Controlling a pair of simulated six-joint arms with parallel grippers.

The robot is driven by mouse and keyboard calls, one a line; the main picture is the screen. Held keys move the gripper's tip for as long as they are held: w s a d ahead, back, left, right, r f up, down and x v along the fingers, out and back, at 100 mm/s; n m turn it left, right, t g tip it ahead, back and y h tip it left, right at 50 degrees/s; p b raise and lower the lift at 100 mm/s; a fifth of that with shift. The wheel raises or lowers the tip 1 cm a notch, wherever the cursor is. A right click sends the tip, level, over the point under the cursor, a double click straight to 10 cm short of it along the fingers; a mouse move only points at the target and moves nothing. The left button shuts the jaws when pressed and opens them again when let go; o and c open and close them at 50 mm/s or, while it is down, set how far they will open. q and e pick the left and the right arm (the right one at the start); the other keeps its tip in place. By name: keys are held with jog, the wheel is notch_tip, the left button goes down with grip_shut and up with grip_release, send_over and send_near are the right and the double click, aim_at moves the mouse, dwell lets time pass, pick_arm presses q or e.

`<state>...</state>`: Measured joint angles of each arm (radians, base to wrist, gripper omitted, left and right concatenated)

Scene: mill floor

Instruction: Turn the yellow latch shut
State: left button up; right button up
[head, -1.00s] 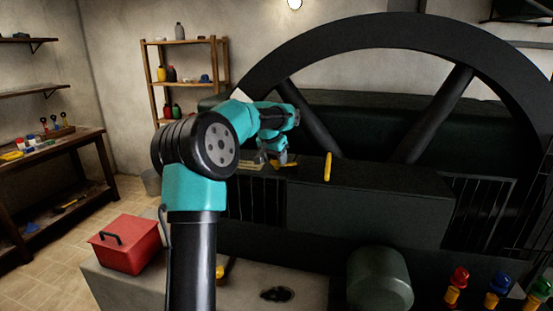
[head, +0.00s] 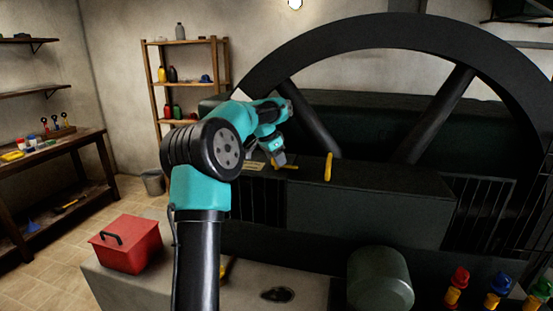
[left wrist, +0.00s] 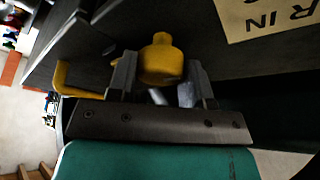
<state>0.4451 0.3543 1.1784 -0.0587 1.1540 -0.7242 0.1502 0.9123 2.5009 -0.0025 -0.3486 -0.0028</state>
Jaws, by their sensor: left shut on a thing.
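The yellow latch (head: 290,167) sits on top of the dark machine housing, lying roughly sideways in the head view. My left gripper (head: 279,159) is at its left end. In the left wrist view the latch's rounded yellow knob (left wrist: 161,60) is between the two fingers of my left gripper (left wrist: 163,82), which is shut on it. The gripper hides part of the latch. My right gripper is not in view.
An upright yellow handle (head: 328,167) stands just right of the latch. A lettered plate (left wrist: 270,15) lies beside the knob. The big dark wheel (head: 385,30) rises behind. A red box (head: 127,244) sits at lower left.

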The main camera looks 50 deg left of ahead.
pick_arm(q)
jog(key=o, duration=0.9)
jog(key=v, duration=1.7)
jog(key=shift+s+r, duration=0.1)
jog(key=shift+s, duration=0.1)
